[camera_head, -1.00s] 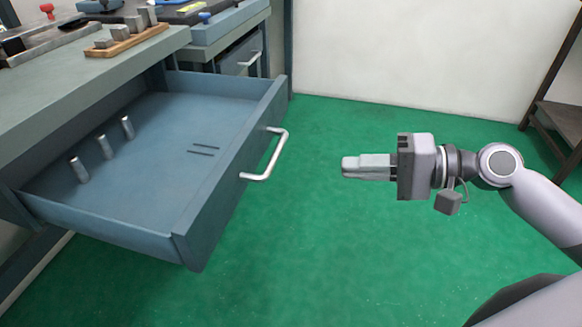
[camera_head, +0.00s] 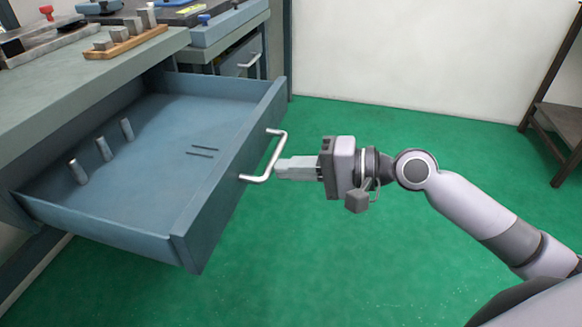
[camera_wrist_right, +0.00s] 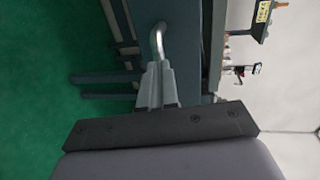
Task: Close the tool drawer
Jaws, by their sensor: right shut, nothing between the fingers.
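The blue-grey tool drawer (camera_head: 222,176) stands pulled well out from under the bench at the left of the head view. Its silver bar handle (camera_head: 268,158) is on the front panel; it also shows in the right wrist view (camera_wrist_right: 158,42). My right gripper (camera_head: 280,168) is shut and empty, with its fingertips right at the handle. I cannot tell whether they touch it. In the right wrist view the fingers (camera_wrist_right: 158,66) point at the handle. Several small metal pegs (camera_head: 102,147) stand inside the drawer. My left gripper is out of view.
The bench top (camera_head: 80,92) holds a wooden block (camera_head: 126,42) with metal pieces. A second bench with a shut drawer (camera_head: 240,58) stands behind. A dark rack (camera_head: 556,110) is at the far right. The green floor (camera_head: 400,250) is clear.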

